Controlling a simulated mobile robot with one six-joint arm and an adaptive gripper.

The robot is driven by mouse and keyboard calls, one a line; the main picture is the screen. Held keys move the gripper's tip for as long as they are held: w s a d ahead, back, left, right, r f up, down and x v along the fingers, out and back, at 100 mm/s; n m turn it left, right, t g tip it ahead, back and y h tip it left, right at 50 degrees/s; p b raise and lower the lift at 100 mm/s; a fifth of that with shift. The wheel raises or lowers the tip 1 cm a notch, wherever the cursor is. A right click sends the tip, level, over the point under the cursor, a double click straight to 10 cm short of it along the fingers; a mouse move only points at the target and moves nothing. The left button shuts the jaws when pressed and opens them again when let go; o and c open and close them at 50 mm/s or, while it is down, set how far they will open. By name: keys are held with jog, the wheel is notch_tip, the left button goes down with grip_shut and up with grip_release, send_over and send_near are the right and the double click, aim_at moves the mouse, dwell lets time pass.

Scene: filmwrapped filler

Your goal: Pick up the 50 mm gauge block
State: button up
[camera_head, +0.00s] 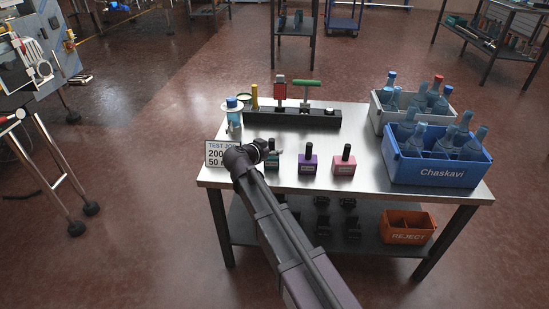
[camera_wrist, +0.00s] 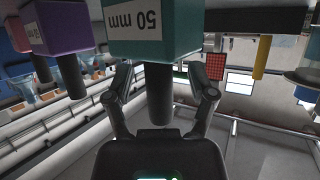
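The 50 mm gauge block is a teal block with a white "50 mm" label and a dark round handle. In the wrist view the block (camera_wrist: 185,28) appears upside down, with its handle pointing down between my fingers. My gripper (camera_wrist: 162,86) is open, one finger on each side of the handle, with gaps on both sides. In the head view my gripper (camera_head: 274,152) is at the table's front left, and my arm hides part of the teal block (camera_head: 272,162).
A purple block (camera_head: 308,165) and a pink block (camera_head: 343,166) stand to the right. Behind are a black rack (camera_head: 290,119) with upright tools and a bottle (camera_head: 234,118). A sign (camera_head: 214,155) stands close on the left. Blue (camera_head: 430,172) and grey bottle crates (camera_head: 380,119) fill the right.

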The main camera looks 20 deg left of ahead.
aim_at(271, 140)
grip_shut()
jog(key=shift+r, duration=0.1)
notch_tip(271, 140, up, 3)
jog(key=p, duration=0.3)
jog(key=shift+r+p, duration=0.2)
jog(key=shift+p, duration=0.1)
jog(key=s+d+r+p, duration=0.1)
jog(key=s+d, duration=0.1)
jog(key=s, duration=1.3)
jog(key=shift+s+d+r, duration=0.2)
jog(key=shift+s+r, duration=0.05)
jog(key=shift+s, duration=0.15)
